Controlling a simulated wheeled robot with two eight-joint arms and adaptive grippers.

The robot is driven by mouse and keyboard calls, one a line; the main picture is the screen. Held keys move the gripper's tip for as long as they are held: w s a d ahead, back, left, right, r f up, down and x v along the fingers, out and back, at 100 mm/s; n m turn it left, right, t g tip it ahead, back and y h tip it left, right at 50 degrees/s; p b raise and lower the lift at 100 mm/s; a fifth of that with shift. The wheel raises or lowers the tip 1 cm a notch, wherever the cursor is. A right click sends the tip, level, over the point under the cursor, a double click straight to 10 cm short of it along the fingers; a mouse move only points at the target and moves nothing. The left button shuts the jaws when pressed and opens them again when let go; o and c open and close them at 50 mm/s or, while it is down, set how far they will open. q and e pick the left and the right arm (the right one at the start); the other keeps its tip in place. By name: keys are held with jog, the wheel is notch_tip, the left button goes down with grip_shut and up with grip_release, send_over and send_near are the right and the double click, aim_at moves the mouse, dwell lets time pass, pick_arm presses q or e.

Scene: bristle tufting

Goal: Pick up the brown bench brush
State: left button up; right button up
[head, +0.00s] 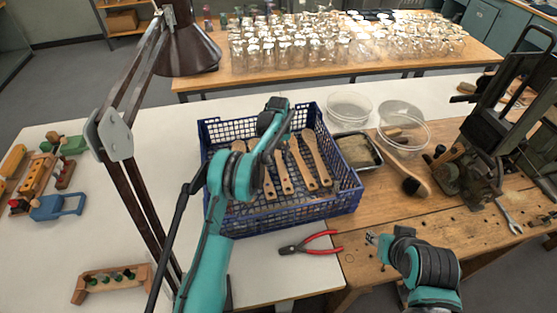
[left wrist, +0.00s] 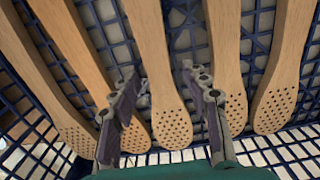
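Several light wooden brush bodies with perforated ends lie side by side in a blue plastic crate (head: 340,206). My left gripper (head: 270,126) is over the crate. In the left wrist view the left gripper (left wrist: 159,76) is open, its fingers on either side of one wooden body (left wrist: 168,122); I cannot tell whether they touch it. Outside the crate, a wooden-handled brush (head: 420,178) with a dark bristle end lies on the workbench at right. My right gripper (head: 373,239) is low at the bench's front edge, its opening unclear.
Two clear bowls (head: 349,107) and a dark tray (head: 358,151) stand beside the crate. Red-handled pliers (head: 318,244) lie in front. A dark lamp (head: 187,50) rises at left. Many glass jars fill the back table.

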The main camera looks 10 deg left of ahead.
pick_arm(q)
grip_shut()
jog(key=shift+r, duration=0.1)
